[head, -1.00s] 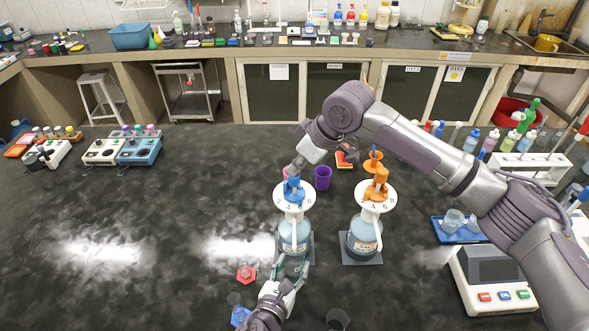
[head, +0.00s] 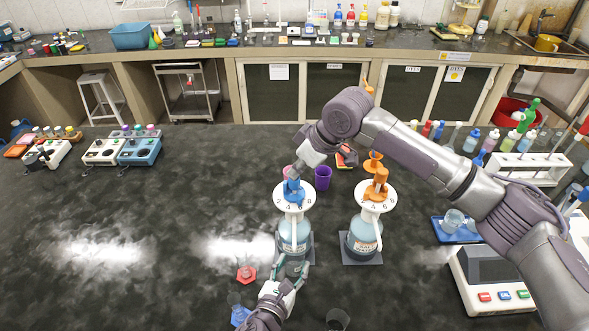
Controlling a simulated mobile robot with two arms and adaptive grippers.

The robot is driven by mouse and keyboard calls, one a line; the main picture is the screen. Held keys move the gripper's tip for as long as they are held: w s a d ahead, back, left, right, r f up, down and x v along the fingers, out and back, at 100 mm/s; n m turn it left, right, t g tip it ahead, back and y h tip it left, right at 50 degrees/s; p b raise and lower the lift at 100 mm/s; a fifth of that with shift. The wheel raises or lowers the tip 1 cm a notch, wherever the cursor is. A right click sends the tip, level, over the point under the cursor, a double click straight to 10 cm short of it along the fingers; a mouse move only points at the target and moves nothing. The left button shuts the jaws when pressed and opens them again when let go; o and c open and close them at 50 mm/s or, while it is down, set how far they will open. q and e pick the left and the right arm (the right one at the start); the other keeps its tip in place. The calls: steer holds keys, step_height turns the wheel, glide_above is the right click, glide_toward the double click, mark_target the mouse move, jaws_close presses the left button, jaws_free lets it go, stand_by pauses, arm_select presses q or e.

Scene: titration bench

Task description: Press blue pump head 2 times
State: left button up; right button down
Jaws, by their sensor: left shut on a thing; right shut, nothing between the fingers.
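The blue pump head (head: 292,190) sits on top of the left bottle (head: 294,236), above a white numbered dial (head: 282,202). My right gripper (head: 296,172) is shut and empty, pointing down right at the top of the blue pump head; whether it touches is hard to tell. My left gripper (head: 290,268) is shut on the lower part of the left bottle from the front. The bottle stands upright on a dark square base. A second bottle (head: 364,236) with an orange pump head (head: 377,186) stands upright to the right.
A purple cup (head: 322,178) and an orange funnel (head: 373,161) stand behind the bottles. A red hexagonal piece (head: 246,272) and a blue one (head: 240,316) lie at the front left. A scale (head: 490,275) stands at the right. The table's left middle is clear.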

steer(key=shift+s+f, duration=0.1)
steer(key=shift+f, duration=0.7)
stand_by(0.5)
steer(key=shift+r, duration=0.15)
steer(key=shift+r, duration=2.65)
steer(key=shift+f, duration=0.15)
steer(key=shift+f, duration=0.85)
steer(key=shift+f, duration=1.6)
stand_by(0.7)
